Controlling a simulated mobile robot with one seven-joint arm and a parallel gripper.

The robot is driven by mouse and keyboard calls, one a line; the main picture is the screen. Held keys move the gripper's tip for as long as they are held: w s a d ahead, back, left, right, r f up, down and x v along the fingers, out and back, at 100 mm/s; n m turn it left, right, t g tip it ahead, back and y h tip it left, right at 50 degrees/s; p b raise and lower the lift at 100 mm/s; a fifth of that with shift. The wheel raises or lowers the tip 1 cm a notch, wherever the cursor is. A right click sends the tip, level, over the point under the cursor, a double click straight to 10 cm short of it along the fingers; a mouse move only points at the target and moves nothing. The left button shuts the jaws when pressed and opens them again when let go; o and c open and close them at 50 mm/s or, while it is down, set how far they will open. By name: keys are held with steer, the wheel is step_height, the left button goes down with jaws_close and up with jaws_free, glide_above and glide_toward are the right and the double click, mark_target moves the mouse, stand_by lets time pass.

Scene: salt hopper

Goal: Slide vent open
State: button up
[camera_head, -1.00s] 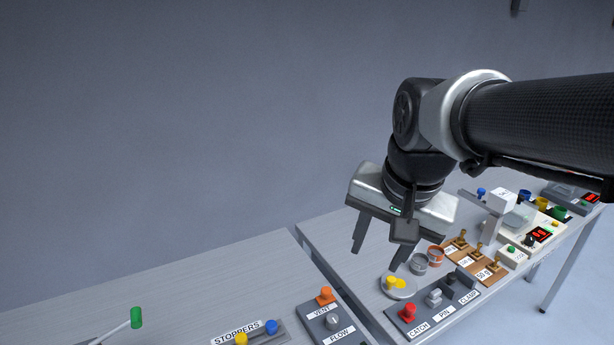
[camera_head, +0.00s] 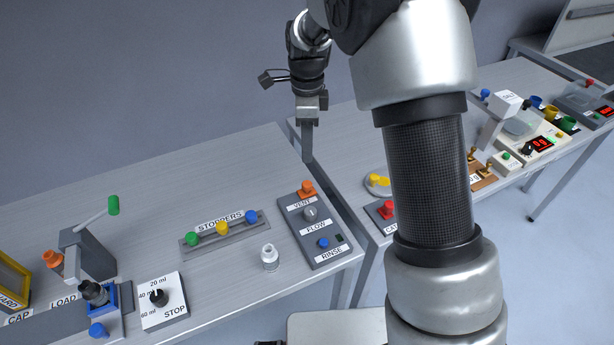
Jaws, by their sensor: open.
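The vent control is an orange knob (camera_head: 307,188) at the back end of a dark grey panel (camera_head: 324,246), with a white VENT label in front of it. A grey FLOW knob (camera_head: 311,213) and a blue RINSE button (camera_head: 324,243) sit on the same panel. My gripper (camera_head: 307,158) points down just above and behind the orange knob. It is seen edge-on, so one finger covers the other. It holds nothing that I can see. Whether a fingertip touches the knob cannot be told.
A small clear bottle (camera_head: 270,258) stands left of the panel, near the STOPPERS rack (camera_head: 224,234). A red CATCH knob (camera_head: 387,209) is on the right table, across a gap. My arm hides much of that table.

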mark_target(307, 183)
step_height(307, 183, down, 13)
steer(key=shift+r, duration=0.1)
stand_by(0.3)
jaws_close()
